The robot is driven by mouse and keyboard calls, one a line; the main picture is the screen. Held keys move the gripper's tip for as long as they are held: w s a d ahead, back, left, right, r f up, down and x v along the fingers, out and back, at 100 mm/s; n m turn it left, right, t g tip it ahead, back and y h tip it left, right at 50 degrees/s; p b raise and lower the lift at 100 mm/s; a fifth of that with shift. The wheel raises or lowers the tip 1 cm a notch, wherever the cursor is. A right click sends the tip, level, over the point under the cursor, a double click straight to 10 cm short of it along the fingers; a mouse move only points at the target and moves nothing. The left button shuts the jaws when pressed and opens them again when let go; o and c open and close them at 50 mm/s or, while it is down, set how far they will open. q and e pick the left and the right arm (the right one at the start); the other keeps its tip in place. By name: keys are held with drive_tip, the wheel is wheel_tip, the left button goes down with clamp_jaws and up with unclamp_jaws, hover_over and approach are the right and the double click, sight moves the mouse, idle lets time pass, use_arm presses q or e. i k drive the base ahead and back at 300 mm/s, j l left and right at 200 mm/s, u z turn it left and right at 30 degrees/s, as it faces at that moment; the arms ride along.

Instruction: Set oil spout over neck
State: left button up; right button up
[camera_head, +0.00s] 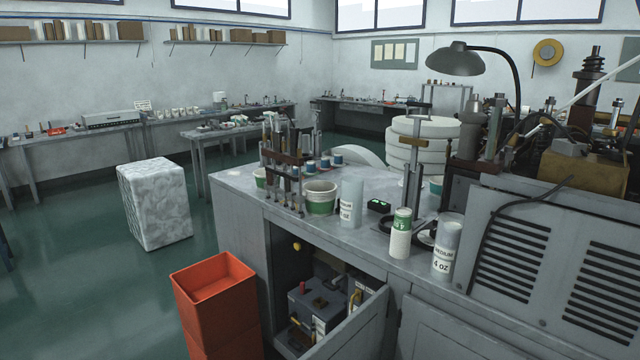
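Neither of my grippers shows in the head view. I cannot pick out an oil spout or the neck it fits for certain. The grey workbench (240,186) has an open cupboard (278,262) below its top. Inside are a dark grey box (312,312), a small red item (302,288) and yellowish items at the right, too small and shaded to name. On the bench top are a green-and-white cylinder (401,236), a white cylinder marked "MEDIUM 4 oz" (446,250) and another pale labelled cylinder (350,204).
A cupboard door (352,328) swings out in front. A red bin (213,278) stands left of the bench. A green-banded cup (320,198), a tool rack (285,160) and a vertical stand (412,180) crowd the top. A grey louvred machine (540,250) fills the right. The green floor at left is mostly open.

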sight(353, 273)
drive_tip(key=u, duration=0.55)
drive_tip(key=i+j+u, duration=0.1)
drive_tip(key=j, duration=0.3)
drive_tip(key=i+j+u, duration=0.15)
drive_tip(key=j+u, duration=0.3)
drive_tip(key=i+j+u, duration=0.15)
drive_tip(key=u, duration=0.3)
drive_tip(key=i+j, duration=0.1)
drive_tip(key=i, duration=0.6)
drive_tip(key=i+z, duration=0.4)
drive_tip(key=i+j+z, duration=0.1)
drive_tip(key=z, duration=0.35)
drive_tip(key=i+j+z, duration=0.5)
drive_tip(key=i+z, duration=0.25)
drive_tip(key=i+j+z, duration=0.1)
drive_tip(key=z, duration=0.3)
